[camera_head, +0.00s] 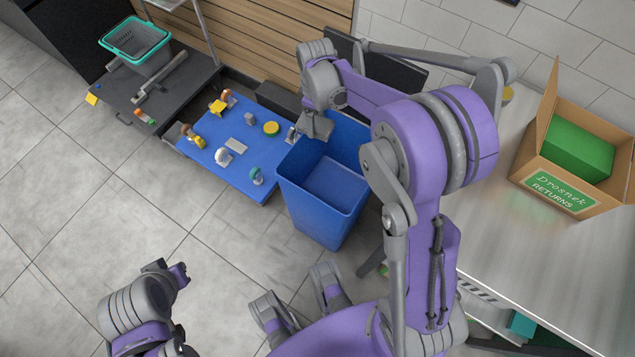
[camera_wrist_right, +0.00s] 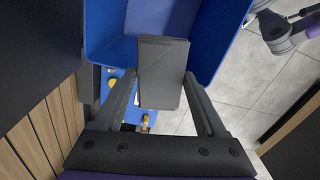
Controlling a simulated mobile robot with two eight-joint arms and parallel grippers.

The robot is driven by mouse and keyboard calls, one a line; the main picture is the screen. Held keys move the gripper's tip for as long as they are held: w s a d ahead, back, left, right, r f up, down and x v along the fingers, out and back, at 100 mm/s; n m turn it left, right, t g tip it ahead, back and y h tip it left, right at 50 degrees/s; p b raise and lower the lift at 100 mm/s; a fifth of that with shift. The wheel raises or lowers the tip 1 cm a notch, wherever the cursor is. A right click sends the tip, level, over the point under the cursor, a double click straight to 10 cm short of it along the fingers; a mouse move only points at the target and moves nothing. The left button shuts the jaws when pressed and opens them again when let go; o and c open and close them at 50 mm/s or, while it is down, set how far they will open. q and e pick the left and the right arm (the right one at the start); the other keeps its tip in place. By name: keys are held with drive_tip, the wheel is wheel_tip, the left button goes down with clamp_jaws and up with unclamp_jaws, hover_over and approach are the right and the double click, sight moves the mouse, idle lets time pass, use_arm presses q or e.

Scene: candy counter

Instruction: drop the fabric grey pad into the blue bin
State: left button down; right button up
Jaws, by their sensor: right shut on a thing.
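The fabric grey pad (camera_wrist_right: 163,72) is a dark grey flat piece held between the two fingers of my right gripper (camera_wrist_right: 160,95) in the right wrist view. In the head view my right gripper (camera_head: 312,128) hangs at the back left rim of the blue bin (camera_head: 338,205), and the pad cannot be made out clearly there. The bin stands open on the floor, and its inside looks empty where it shows. Its blue wall (camera_wrist_right: 103,38) also shows behind the pad in the wrist view. My left gripper (camera_head: 178,275) is at lower left, over the floor, far from the bin.
A blue-topped low table (camera_head: 205,158) with several small objects stands left of the bin. A dark cart (camera_head: 185,90) with a teal-rimmed basket (camera_head: 135,45) is further left. A counter with a cardboard returns box (camera_head: 565,195) is at right. The floor at left is clear.

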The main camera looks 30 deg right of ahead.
drive_tip(key=s+d+f+n+b, duration=0.2)
drive_tip(key=s+f+n+b, duration=0.1)
drive_tip(key=f, duration=0.2)
drive_tip(key=s+d+f+n+b, duration=0.3)
drive_tip(key=f+b, duration=0.1)
drive_tip(key=f, duration=0.1)
drive_tip(key=shift+s+d+f+n, duration=0.2)
drive_tip(key=shift+d+f+n, duration=0.05)
drive_tip(key=shift+f+n, duration=0.15)
drive_tip(key=shift+r, duration=0.1)
drive_tip(key=o, duration=1.1)
drive_tip(key=shift+o, duration=0.2)
wheel_tip(320, 180, up, 11)
drive_tip(key=p, duration=0.2)
drive_tip(key=shift+p, duration=0.3)
